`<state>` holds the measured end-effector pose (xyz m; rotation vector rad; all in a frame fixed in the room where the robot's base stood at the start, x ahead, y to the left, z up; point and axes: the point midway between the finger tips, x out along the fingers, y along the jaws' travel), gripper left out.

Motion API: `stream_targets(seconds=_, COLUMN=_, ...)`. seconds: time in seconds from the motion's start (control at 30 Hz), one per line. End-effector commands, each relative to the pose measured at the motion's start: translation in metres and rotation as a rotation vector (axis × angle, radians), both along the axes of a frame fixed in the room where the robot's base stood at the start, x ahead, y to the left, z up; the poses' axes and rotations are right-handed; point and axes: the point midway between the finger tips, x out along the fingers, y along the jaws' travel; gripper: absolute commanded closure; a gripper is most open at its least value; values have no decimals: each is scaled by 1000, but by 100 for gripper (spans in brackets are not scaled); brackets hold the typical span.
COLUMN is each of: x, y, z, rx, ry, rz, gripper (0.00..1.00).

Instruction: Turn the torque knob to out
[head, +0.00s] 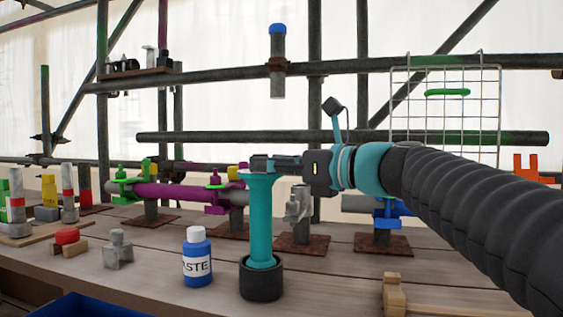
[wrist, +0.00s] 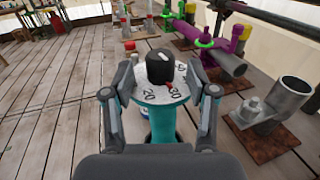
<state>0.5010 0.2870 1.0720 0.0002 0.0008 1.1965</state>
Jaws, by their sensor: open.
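The torque knob (wrist: 159,66) is black with a white line on top. It sits on a pale round dial (wrist: 150,96) marked with numbers, 20, 30 and a partly hidden 40 among them, with a small red mark near 30. The dial tops a teal post (head: 261,222), which stands in a black base cup. My gripper (wrist: 160,75) is open, with one finger on each side of the knob; I cannot tell whether they touch it. In the head view my gripper (head: 276,163) is level with the post's top and hides the knob. No "out" label is readable.
A grey clamp stand (head: 299,212) is close behind right. A wire grid (head: 445,105) hangs at the back right. Bench planks at front are partly clear.

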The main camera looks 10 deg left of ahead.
Motion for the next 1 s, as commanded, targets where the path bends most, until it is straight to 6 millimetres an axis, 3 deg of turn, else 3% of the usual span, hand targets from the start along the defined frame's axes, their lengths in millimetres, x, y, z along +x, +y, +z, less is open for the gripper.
stream_targets(seconds=0.2, x=9, y=22, z=0, rx=0, ry=0, rz=0, gripper=42)
stream_targets(seconds=0.6, x=11, y=27, z=0, rx=0, ry=0, rz=-2, gripper=42)
stream_targets(seconds=0.83, x=11, y=27, z=0, rx=0, ry=0, rz=-2, gripper=100)
stream_targets(seconds=1.0, x=11, y=27, z=0, rx=0, ry=-1, rz=-4, gripper=100)
